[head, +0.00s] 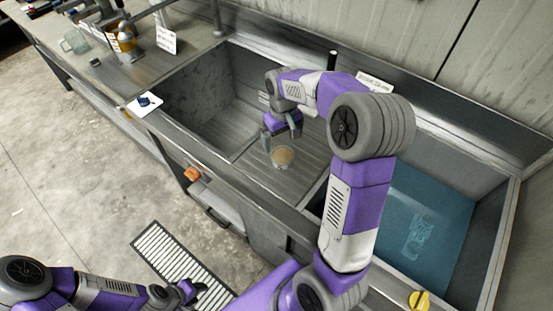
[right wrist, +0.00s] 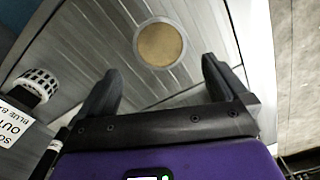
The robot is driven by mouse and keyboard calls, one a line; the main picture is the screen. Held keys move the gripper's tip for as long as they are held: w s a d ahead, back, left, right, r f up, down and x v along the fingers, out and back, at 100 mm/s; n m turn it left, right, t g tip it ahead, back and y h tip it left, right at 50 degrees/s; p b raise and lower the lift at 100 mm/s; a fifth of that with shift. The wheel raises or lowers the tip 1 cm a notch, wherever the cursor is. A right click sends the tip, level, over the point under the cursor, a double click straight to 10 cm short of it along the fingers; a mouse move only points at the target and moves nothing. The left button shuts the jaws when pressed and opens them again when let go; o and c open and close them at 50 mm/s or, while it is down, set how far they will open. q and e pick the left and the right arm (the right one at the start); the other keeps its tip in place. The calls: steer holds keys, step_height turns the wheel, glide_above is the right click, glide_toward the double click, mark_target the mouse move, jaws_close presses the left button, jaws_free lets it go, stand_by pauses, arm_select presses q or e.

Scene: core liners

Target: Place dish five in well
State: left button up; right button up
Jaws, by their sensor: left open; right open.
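A round dish with a tan fill (head: 282,156) lies on the ribbed metal floor of the sink; no number is readable on it. It also shows in the right wrist view (right wrist: 160,44). My right gripper (head: 282,133) is over the sink, just behind and above the dish in the head view. Its jaws are open and empty, and the dish lies beyond the fingertips. The left basin (head: 210,105) is dry. The right basin (head: 430,215) holds blue liquid with a clear glass-like object in it. My left gripper (head: 190,291) is open, away from the sink, over the floor.
A white card with a dark blue item (head: 146,103) lies on the front rim. A white perforated cylinder (right wrist: 38,84) and a printed sign (right wrist: 14,122) stand beside my right gripper. A glass mug (head: 75,42) and bottle (head: 127,44) stand on the left counter. My right arm hides part of the divider.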

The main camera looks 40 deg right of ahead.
mark_target(283, 156)
steer(key=shift+s+f, duration=0.4)
steer(key=shift+f, duration=0.2)
step_height(283, 156, down, 7)
steer(key=shift+s+r+b, duration=0.1)
steer(key=shift+s+b, duration=0.05)
steer(key=shift+b, duration=0.9)
arm_select(q)
steer(key=shift+s+f, duration=0.25)
steer(key=shift+f, duration=0.9)
arm_select(e)
steer(key=shift+a, duration=0.1)
steer(key=shift+c, duration=0.5)
